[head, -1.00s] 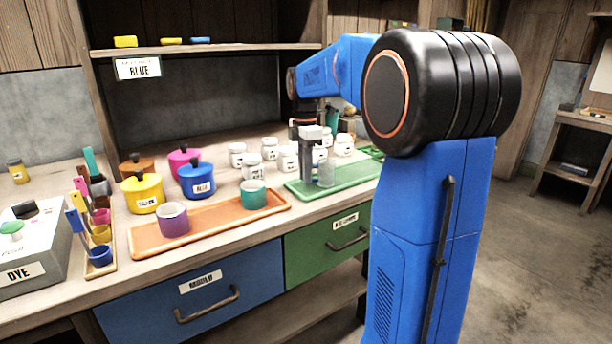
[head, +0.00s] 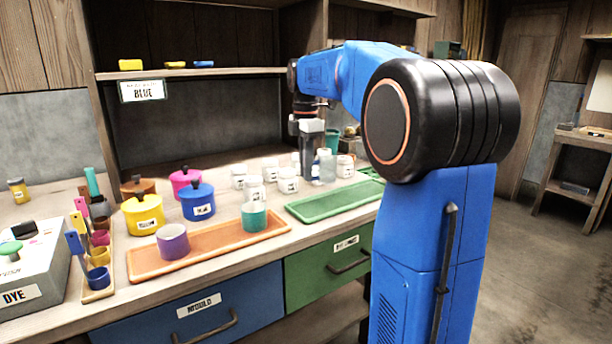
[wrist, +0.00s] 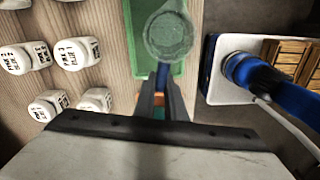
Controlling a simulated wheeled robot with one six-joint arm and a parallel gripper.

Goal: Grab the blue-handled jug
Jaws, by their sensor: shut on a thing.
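The clear jug (head: 327,167) hangs from my gripper (head: 308,168) in the head view, above the green tray (head: 335,202). The wrist view shows its round, see-through body (wrist: 168,38) from above, over the tray. Its blue handle (wrist: 162,76) runs back between the two dark fingers of my gripper (wrist: 162,92), which are shut on it. The fingers hide part of the handle.
White labelled jars (head: 289,181) stand close behind and to the left of the jug. An orange tray (head: 205,249) holds purple and teal cups. A yellow pot (head: 143,216) and a blue pot (head: 198,203) stand behind it. A shelf (head: 200,73) hangs above.

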